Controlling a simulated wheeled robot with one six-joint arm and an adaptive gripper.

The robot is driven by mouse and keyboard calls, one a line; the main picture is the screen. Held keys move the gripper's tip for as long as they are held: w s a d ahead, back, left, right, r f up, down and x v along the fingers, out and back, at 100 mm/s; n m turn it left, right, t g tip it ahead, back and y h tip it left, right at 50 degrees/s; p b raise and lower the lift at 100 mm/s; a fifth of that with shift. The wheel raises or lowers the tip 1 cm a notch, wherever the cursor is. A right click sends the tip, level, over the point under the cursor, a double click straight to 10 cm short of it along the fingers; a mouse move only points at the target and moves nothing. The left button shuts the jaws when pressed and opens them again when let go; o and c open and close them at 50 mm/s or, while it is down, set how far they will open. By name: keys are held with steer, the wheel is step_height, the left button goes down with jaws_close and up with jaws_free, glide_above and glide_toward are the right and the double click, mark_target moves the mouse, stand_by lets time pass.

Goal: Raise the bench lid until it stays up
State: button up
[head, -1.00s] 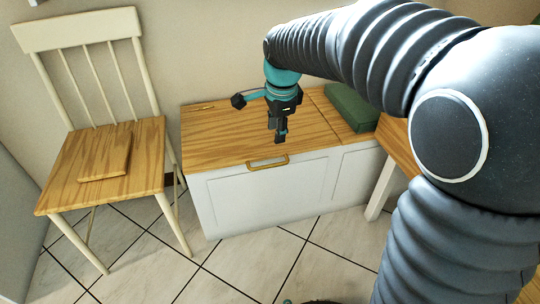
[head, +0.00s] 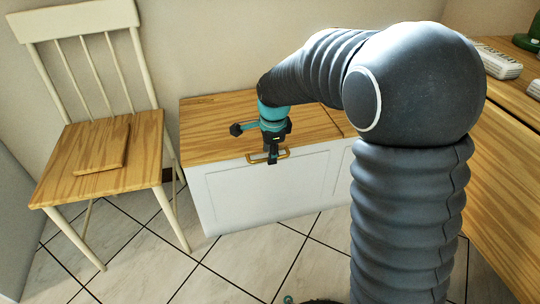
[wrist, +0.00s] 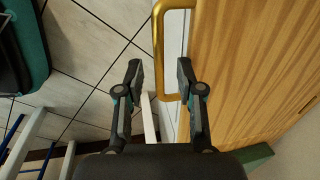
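The bench lid (head: 212,131) is a wooden board lying flat and shut on a white bench (head: 250,195). In the wrist view the lid's wood (wrist: 245,60) fills the right side. A brass handle (head: 283,155) sits at the lid's front edge, and its bar also shows in the wrist view (wrist: 158,45). My gripper (head: 272,160) is at the handle, pointing down. In the wrist view its fingers (wrist: 160,72) are apart, with one end of the handle showing between them. I cannot tell whether a finger touches it.
A cream chair (head: 85,30) with a wooden board (head: 100,147) on its seat stands left of the bench. A wooden counter (head: 500,150) with white items (head: 500,62) is at the right. Tiled floor (head: 225,262) lies clear in front.

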steer(key=shift+w+f, duration=0.1)
steer(key=shift+f, duration=0.45)
jaws_close()
